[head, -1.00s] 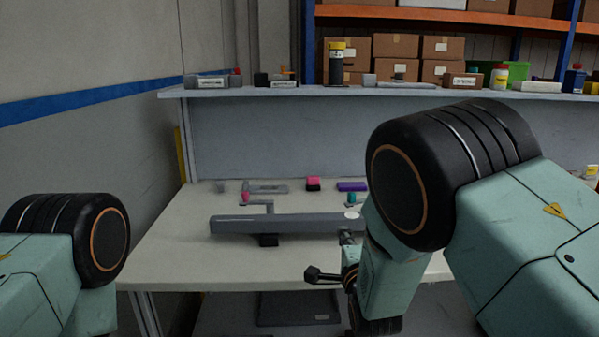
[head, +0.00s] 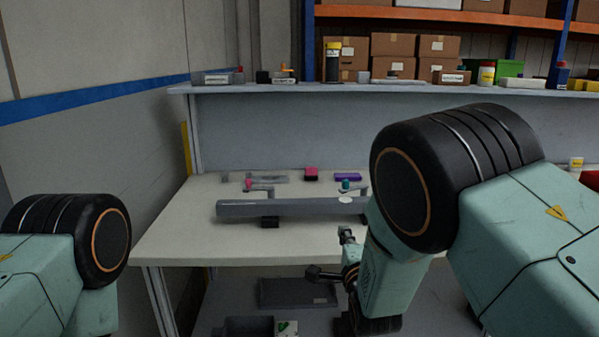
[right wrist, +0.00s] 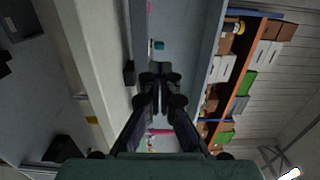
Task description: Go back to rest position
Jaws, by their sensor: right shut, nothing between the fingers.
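My right gripper (head: 345,236) is shut and empty in front of the worktable. In the right wrist view its two dark fingers (right wrist: 160,72) are together with nothing between them. A long grey dashboard bar (head: 285,208) lies on the white table (head: 190,238), just beyond the gripper. A pink knob (head: 248,185) and a teal knob (head: 346,185) stand at the bar's far side. My right upper arm hides the bar's right end. Of my left arm only a thick joint shows at the lower left; its gripper is out of view.
A pink-and-black block (head: 311,173) and a purple block (head: 348,177) lie at the table's back. A shelf (head: 260,89) with labelled bins and bottles runs above. Dark trays (head: 298,293) sit below the table. The table's left front is clear.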

